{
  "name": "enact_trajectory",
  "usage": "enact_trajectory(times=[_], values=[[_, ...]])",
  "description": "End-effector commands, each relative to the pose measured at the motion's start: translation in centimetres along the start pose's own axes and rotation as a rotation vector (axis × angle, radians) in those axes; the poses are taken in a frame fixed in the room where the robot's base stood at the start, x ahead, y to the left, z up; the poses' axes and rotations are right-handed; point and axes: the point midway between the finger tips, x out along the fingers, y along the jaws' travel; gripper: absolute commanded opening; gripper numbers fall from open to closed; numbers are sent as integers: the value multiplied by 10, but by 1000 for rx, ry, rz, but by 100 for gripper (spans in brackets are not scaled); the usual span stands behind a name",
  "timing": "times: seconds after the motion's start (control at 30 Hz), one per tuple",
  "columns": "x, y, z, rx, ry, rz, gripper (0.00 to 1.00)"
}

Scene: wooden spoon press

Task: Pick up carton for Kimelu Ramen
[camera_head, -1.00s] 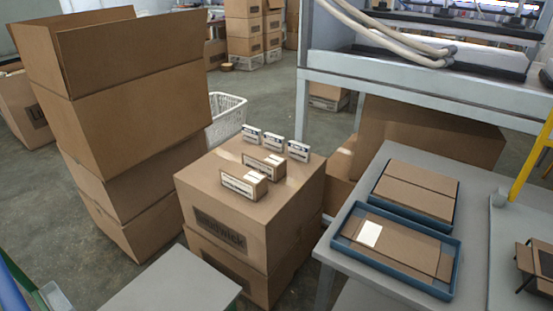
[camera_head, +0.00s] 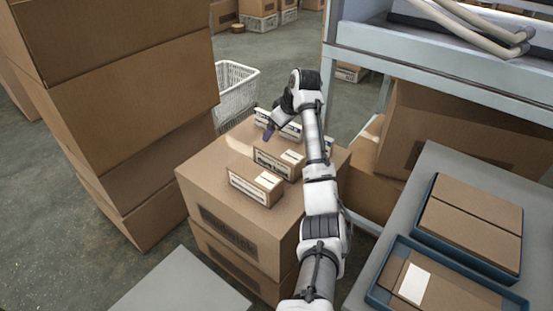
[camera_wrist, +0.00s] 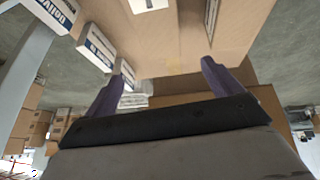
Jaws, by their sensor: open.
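Several small brown cartons with white labels stand on a large brown box (camera_head: 235,200). The front carton (camera_head: 256,186) and the one behind it (camera_head: 270,163) show clearly. A back row, with one carton at its left (camera_head: 262,115), is partly hidden by my arm. I cannot read which label says Kimelu Ramen. My gripper (camera_head: 268,133) is above the box top near the back row. In the wrist view my gripper (camera_wrist: 160,84) is open, its purple fingers apart with nothing between them. Back-row cartons (camera_wrist: 97,47) show upside down at the left there.
Tall stacked boxes (camera_head: 130,100) stand at the left, with a white basket (camera_head: 236,95) behind. A grey table (camera_head: 450,160) at the right bears blue trays (camera_head: 376,297) with flat cardboard. A metal frame (camera_head: 430,62) stands at the back right.

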Motion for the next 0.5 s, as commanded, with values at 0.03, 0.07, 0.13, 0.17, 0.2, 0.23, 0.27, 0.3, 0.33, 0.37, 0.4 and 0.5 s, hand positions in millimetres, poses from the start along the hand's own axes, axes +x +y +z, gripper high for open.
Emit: enact_trajectory(times=[0.03, 0.07, 0.13, 0.17, 0.2, 0.23, 0.27, 0.3, 0.33, 0.37, 0.4, 0.5], values=[[-4, 7, 18, 19, -34, -33, 91], [-5, 9, 26, 24, -48, -51, 91], [-5, 11, 39, 34, -71, -79, 91], [-4, 11, 42, 36, -76, -86, 91], [0, 11, 44, 38, -81, -93, 91], [5, 10, 46, 38, -83, -95, 91], [10, 10, 46, 38, -83, -96, 91], [18, 8, 47, 38, -84, -96, 91], [24, 8, 47, 37, -83, -96, 91], [30, 7, 47, 37, -82, -95, 91], [38, 6, 47, 37, -82, -95, 91], [57, 5, 49, 37, -82, -94, 91]])
